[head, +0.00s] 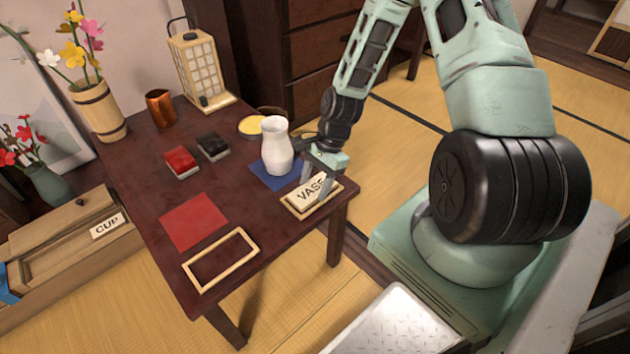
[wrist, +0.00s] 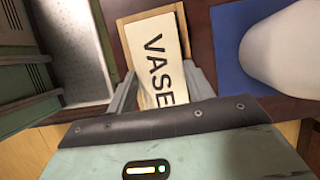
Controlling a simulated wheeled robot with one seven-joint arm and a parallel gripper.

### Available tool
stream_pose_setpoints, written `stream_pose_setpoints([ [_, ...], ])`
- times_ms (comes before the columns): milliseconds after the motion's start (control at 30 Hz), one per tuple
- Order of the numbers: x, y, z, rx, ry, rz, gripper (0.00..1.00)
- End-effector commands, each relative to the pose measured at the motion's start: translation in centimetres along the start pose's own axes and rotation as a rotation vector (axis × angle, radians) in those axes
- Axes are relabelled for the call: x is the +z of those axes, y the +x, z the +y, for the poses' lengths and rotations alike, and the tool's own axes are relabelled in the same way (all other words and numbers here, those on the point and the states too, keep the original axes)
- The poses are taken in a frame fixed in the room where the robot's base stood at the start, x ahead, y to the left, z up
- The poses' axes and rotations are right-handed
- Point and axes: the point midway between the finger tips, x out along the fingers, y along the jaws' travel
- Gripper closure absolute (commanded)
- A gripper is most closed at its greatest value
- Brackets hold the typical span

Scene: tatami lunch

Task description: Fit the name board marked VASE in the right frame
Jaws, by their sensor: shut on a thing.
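The white name board marked VASE (head: 305,194) is at the table's near right corner, and it also shows in the wrist view (wrist: 156,50). My gripper (head: 320,181) is shut on the board, with one finger at each long side. The right frame (head: 323,204), a pale wooden rectangle, lies directly under and around the board; its rim shows at the board's far end in the wrist view (wrist: 150,13). I cannot tell whether the board lies down in the frame or slightly above it. The gripper hides the board's near end.
A white vase (head: 278,150) stands on a blue mat (head: 267,179) close beside my gripper. An empty left frame (head: 247,240) lies by a red mat (head: 193,222). A CUP board (head: 107,226) rests on the low cabinet. A copper cup (head: 160,108) stands farther back.

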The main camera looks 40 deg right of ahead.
Motion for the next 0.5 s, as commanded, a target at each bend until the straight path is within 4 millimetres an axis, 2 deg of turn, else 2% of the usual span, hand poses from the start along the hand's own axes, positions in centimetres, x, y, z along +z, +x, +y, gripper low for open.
stream_pose_setpoints([
  [433, -0.07, 0.2, 0.0, 0.0, -0.001, 0.0, 0.71],
  [467, -0.07, 0.2, 0.0, 0.0, -0.001, 0.0, 0.43],
  [500, -0.07, 0.2, 0.0, 0.0, -0.001, 0.0, 0.31],
])
